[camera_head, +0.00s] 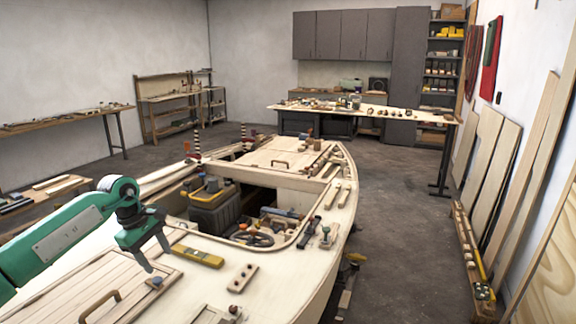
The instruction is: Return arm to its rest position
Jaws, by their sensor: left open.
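My left arm (60,246) is green and reaches in from the left over the plywood hull (300,293). My left gripper (154,259) hangs at its end, pointing down over the deck, with its fingers apart and nothing visible between them. A yellow tool (197,256) lies on the deck just right of the gripper fingers. I cannot tell whether a finger touches it. My right arm and gripper do not show.
A grey toolbox (213,207) stands in the hull's open cockpit. A wooden block with holes (243,278) and a wooden handle (100,306) are on the near deck. The floor (400,230) right of the hull is mostly clear.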

